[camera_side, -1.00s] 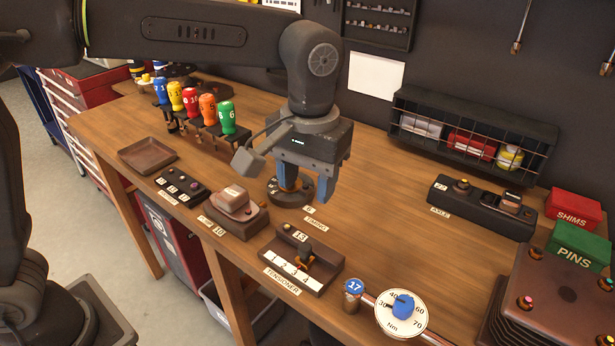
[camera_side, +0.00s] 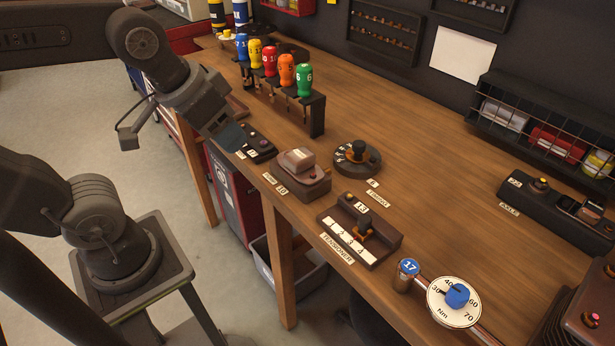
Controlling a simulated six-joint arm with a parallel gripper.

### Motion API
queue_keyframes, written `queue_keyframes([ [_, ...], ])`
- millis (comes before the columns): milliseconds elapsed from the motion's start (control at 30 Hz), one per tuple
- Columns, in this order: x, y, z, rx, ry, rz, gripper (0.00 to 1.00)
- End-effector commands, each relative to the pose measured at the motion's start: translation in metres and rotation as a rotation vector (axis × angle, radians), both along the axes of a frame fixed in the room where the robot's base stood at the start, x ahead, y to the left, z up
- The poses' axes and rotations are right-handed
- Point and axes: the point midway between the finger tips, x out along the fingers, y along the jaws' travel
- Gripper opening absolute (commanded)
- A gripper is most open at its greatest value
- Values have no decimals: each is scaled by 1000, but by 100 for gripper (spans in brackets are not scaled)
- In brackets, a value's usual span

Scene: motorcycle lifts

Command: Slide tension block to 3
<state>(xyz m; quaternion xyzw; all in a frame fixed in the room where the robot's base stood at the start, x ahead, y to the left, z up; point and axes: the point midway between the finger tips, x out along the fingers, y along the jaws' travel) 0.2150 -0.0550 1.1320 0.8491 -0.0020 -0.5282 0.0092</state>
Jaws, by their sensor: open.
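The tensioner (camera_side: 385,238) is a dark tray on the bench, with a white strip (camera_side: 349,241) numbered 1 to 4 along its front edge and a tag 13 (camera_side: 361,207) behind. The dark tension block (camera_side: 364,228) stands upright with its knob near the middle of the tray. I cannot tell exactly which number it lines up with. My gripper (camera_side: 231,136) is at the bench's left edge, tilted downward, well left of and apart from the tensioner. Its blue fingers are partly hidden by its own body. Nothing shows held in it.
A brown block unit (camera_side: 305,178) labelled 10 and the round timing dial (camera_side: 357,157) stand left of and behind the tensioner. A rack of coloured-handled tools (camera_side: 285,105) is behind my gripper. The bench middle is clear.

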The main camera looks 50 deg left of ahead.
Motion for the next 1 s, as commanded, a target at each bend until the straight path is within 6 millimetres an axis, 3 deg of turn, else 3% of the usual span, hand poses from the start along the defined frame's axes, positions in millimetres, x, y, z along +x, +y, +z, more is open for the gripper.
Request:
queue_keyframes([
  [200,-11,7,-10,18,-36,-6,51],
  [1000,-11,7,-9,18,-34,-6,51],
])
